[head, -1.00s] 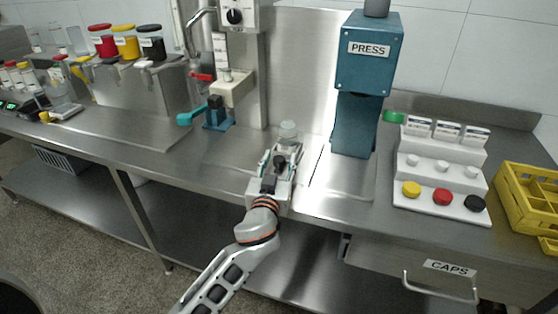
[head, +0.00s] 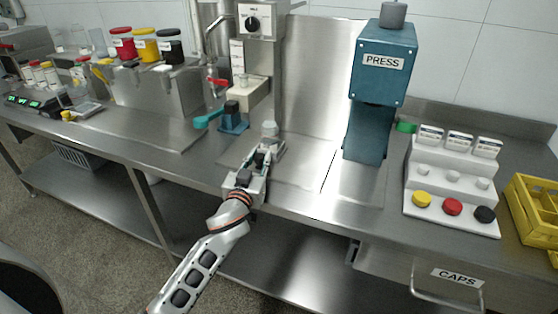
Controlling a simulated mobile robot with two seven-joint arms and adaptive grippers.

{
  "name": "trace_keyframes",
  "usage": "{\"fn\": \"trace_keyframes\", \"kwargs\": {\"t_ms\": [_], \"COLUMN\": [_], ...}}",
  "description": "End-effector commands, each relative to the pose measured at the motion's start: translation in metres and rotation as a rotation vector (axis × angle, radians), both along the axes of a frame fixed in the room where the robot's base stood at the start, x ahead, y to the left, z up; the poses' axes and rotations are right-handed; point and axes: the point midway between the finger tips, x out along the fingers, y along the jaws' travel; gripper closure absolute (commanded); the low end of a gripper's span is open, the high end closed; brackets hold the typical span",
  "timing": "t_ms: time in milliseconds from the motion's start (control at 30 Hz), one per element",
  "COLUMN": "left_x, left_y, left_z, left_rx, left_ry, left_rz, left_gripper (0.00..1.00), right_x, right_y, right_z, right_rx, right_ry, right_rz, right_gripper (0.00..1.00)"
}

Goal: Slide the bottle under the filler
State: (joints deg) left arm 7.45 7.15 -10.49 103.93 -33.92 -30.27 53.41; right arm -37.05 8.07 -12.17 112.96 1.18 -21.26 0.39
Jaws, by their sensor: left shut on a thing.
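My left gripper (head: 266,148) is shut on a small pale, translucent bottle (head: 270,130). The bottle is upright, low over the steel counter; its lower part is hidden by the fingers, so I cannot tell if it touches the counter. The filler appears to be the steel column unit with a knob box (head: 254,22), a cream block (head: 249,92) and a blue base with a teal lever (head: 232,118). The bottle is just right of and in front of that base, apart from it. My right gripper is out of view.
A blue press (head: 370,125) stands to the right, with clear counter between it and the bottle. Further right are a white stepped cap rack (head: 450,190) and a yellow crate (head: 535,210). Jars with red, yellow and black lids (head: 145,46) stand at the left.

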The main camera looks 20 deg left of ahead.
Motion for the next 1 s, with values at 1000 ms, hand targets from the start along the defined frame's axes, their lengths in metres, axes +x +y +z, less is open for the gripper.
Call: {"fn": "trace_keyframes", "kwargs": {"t_ms": [1000], "left_x": [0.003], "left_y": [0.088], "left_z": [0.003], "left_rx": [0.003], "left_ry": [-0.004], "left_rz": [0.002], "left_gripper": [0.73], "right_x": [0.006], "right_y": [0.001], "right_z": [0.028], "right_rx": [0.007], "right_ry": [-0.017], "right_rz": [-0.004], "right_gripper": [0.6]}}
